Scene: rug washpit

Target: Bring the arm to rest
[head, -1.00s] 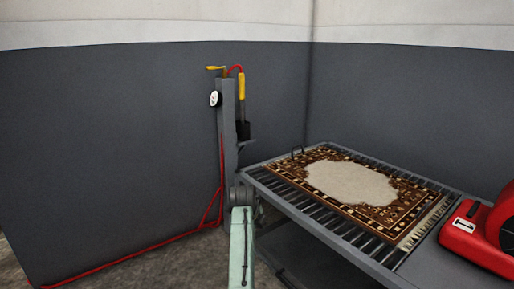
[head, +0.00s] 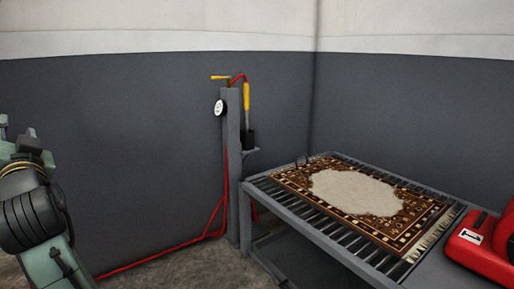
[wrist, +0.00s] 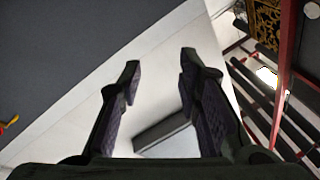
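My gripper (wrist: 158,68) shows in the wrist view with its two dark fingers apart and nothing between them. In the head view my arm stands at the left edge, in front of the grey wall. The fingers cannot be made out there. The arm is well to the left of the grey post and the slatted table and touches nothing that I can see.
A grey post (head: 232,165) carries a yellow-handled wand (head: 246,97), a white gauge (head: 219,107) and a red hose (head: 160,255). A patterned rug (head: 355,190) lies on the slatted table (head: 296,220). A red machine (head: 482,250) is at the right. Open floor lies left of the table.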

